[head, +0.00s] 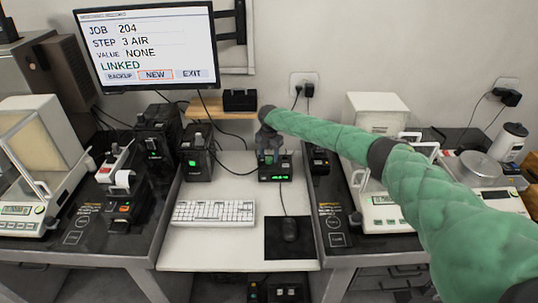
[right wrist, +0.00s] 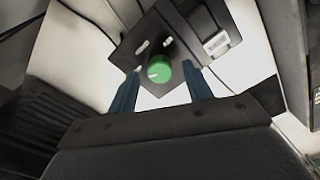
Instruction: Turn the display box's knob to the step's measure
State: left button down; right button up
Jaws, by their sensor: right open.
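The display box (head: 275,176) is a small black box with lit green digits, too small to read surely, at the back middle of the white desk. Its round green knob (right wrist: 159,70) with a white mark shows in the right wrist view, on the dark top of the box (right wrist: 178,38). My right gripper (head: 269,157) points down over the box. In the right wrist view its two blue fingers (right wrist: 161,78) are open, one on each side of the knob, with visible gaps. In the head view the knob is hidden by the gripper. My left gripper is out of view.
The monitor (head: 145,46) reads JOB 204, STEP 3 AIR, VALUE NONE, LINKED. Black devices (head: 198,160) stand left of the box. Balances (head: 387,208) stand on the side tables.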

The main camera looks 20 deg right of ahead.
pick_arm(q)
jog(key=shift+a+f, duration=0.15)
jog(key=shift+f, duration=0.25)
pick_arm(e)
jog(key=shift+f, duration=0.5)
jog(key=c, duration=1)
jog(key=shift+o, duration=0.2)
